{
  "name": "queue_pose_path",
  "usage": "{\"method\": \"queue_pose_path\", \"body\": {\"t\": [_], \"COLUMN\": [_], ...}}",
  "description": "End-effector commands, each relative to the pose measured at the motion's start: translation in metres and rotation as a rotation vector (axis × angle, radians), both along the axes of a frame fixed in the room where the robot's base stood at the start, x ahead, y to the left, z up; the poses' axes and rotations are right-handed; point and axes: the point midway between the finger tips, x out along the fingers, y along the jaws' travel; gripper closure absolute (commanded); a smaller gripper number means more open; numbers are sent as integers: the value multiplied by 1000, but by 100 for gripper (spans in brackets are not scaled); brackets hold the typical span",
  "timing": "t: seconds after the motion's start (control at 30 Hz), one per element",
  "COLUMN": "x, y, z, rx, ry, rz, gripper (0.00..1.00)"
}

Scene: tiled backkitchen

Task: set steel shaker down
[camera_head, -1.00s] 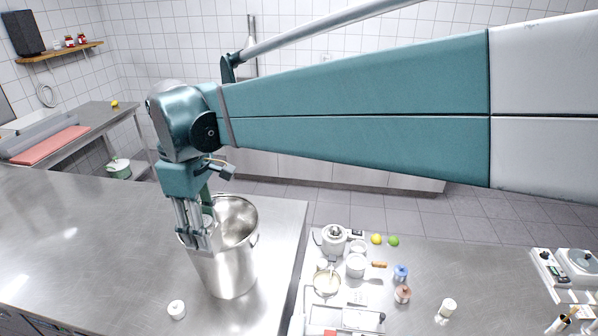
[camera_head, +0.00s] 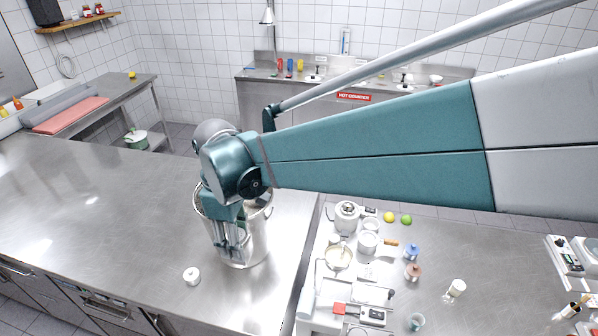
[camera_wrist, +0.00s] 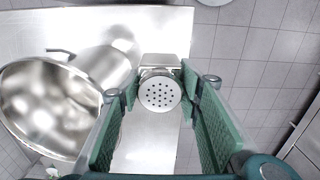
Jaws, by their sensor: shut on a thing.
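The steel shaker (camera_wrist: 160,93), with a round perforated top, sits between the green-padded fingers of my gripper (camera_wrist: 158,98) in the wrist view. My gripper is shut on it. In the head view my gripper (camera_head: 232,250) points down in front of a large steel pot, over the left steel counter (camera_head: 110,215). I cannot make out the shaker there, nor whether its base touches the counter.
The open steel pot (camera_head: 258,228) is right beside my gripper; its wide mouth (camera_wrist: 50,110) fills the left of the wrist view. A small white-lidded jar (camera_head: 192,275) stands front left. The left counter is otherwise largely clear. The right counter (camera_head: 470,235) holds several small items.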

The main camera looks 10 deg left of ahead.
Motion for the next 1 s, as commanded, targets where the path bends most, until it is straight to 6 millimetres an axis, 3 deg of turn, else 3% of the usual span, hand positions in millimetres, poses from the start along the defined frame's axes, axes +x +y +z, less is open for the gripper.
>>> {"method": "queue_pose_path", "body": {"t": [0.3, 0.5, 0.7, 1.0], "x": [1, 0, 0, 0], "y": [1, 0, 0, 0], "z": [-81, -119, -139, -143], "rx": [0, 0, 0, 0], "ry": [0, 0, 0, 0], "rz": [0, 0, 0, 0], "gripper": [80, 80, 80, 80]}}
